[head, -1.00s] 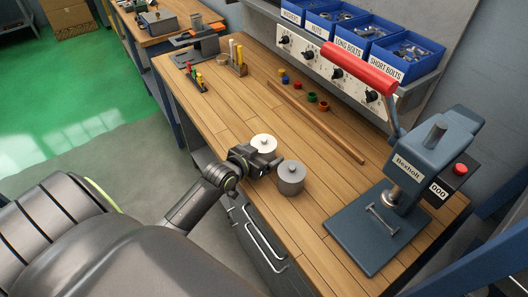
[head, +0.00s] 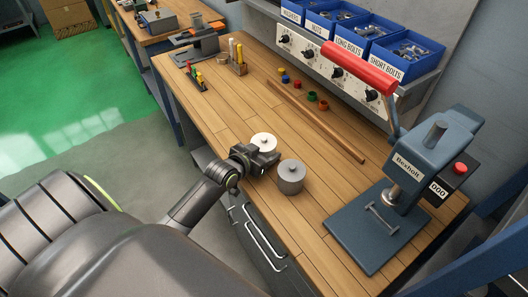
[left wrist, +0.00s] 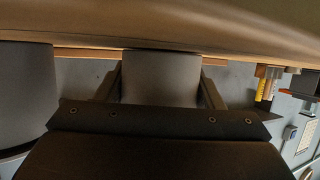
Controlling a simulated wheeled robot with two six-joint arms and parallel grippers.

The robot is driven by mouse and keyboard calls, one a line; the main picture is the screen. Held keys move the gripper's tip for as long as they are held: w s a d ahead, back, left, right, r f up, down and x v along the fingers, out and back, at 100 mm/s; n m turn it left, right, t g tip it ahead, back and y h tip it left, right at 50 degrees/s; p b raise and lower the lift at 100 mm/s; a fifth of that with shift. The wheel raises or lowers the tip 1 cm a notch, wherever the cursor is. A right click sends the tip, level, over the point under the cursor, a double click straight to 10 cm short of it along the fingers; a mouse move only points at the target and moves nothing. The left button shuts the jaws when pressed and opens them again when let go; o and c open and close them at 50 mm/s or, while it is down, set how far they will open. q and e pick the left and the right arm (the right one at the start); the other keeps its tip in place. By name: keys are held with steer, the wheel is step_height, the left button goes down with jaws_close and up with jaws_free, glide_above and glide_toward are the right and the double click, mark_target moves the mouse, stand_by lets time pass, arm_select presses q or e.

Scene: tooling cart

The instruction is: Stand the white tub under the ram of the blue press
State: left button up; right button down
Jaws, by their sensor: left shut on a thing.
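The white tub (head: 263,142) stands on the wooden bench near its front edge, with a small knob on its lid. My left gripper (head: 266,160) is at the tub's near side and hides its lower part. In the left wrist view the tub (left wrist: 160,78) sits between the two fingers, and the gripper (left wrist: 160,95) is shut on it. The blue press (head: 408,165) stands at the right end of the bench, with its ram (head: 391,198) above a flat base plate (head: 345,228). My right gripper is not in view.
A grey tub (head: 291,178) stands just right of my left gripper; it also shows in the left wrist view (left wrist: 25,95). A wooden strip (head: 315,122) and several small coloured rings lie behind. Bench between grey tub and press is clear.

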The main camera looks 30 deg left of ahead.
mark_target(264, 137)
arm_select(q)
step_height(264, 137, up, 10)
steer(key=shift+f+b, duration=0.1)
steer(key=shift+b, duration=0.2)
steer(key=shift+s+d, duration=0.25)
steer(key=shift+d, duration=0.2)
steer(key=s+d+r+m+h+b, duration=0.1)
steer(key=s+d+r+m+h, duration=0.1)
steer(key=s+d, duration=0.4)
steer(key=s+d+r+m+g+h, duration=0.1)
steer(key=s+d+r+m+h, duration=0.2)
steer(key=s+d, duration=0.3)
steer(key=shift+g+h+b, duration=0.3)
steer(key=shift+b, duration=0.1)
